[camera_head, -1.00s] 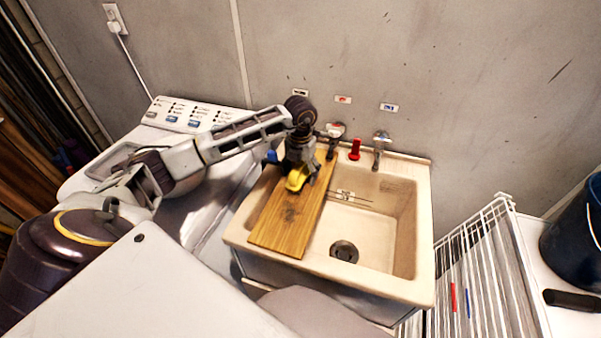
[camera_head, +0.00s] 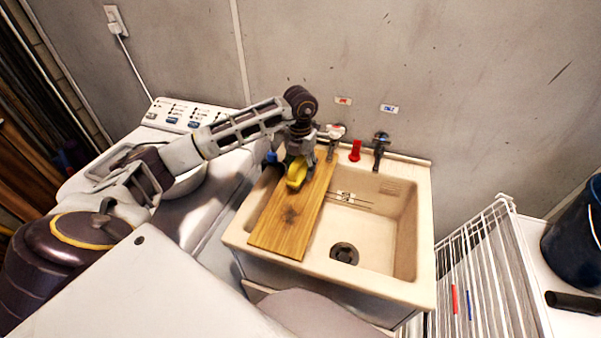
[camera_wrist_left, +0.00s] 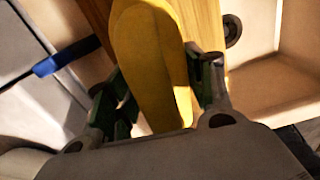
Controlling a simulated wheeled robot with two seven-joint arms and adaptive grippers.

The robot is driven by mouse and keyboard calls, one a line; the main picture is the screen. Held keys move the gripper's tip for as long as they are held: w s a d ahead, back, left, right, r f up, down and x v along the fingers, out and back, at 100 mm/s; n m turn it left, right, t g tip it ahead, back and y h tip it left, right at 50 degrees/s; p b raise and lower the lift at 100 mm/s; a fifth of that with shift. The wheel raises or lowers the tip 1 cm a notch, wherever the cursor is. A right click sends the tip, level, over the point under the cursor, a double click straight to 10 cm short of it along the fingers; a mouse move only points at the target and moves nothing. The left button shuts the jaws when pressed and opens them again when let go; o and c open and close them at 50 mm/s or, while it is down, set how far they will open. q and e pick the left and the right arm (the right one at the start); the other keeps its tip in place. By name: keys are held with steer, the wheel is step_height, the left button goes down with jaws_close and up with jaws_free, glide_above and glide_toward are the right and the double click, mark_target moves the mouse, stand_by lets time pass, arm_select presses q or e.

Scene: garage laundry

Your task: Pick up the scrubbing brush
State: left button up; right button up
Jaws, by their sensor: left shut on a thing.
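The scrubbing brush (camera_head: 296,174) shows as a yellow, rounded body over the far part of a wooden board (camera_head: 283,231) that lies across the left side of the sink. My left gripper (camera_head: 298,161) reaches down over it from the far side and is shut on it. In the left wrist view the yellow brush (camera_wrist_left: 150,60) sits between the two dark green fingers (camera_wrist_left: 163,88). Its bristles are hidden, and I cannot tell whether it touches the board. My right gripper is not in view.
The sink basin (camera_head: 375,225) is empty to the right of the board. Taps (camera_head: 381,150) and a red item (camera_head: 355,151) stand along its back edge. A washing machine (camera_head: 205,210) is at left, and a white wire rack (camera_head: 480,265) at right.

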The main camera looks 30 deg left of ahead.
mark_target(301, 156)
arm_select(q)
steer(key=shift+r+b, duration=0.3)
steer(key=shift+r, duration=3.25)
steer(key=o, duration=0.4)
steer(key=shift+c, duration=1.2)
steer(key=shift+r, duration=0.1)
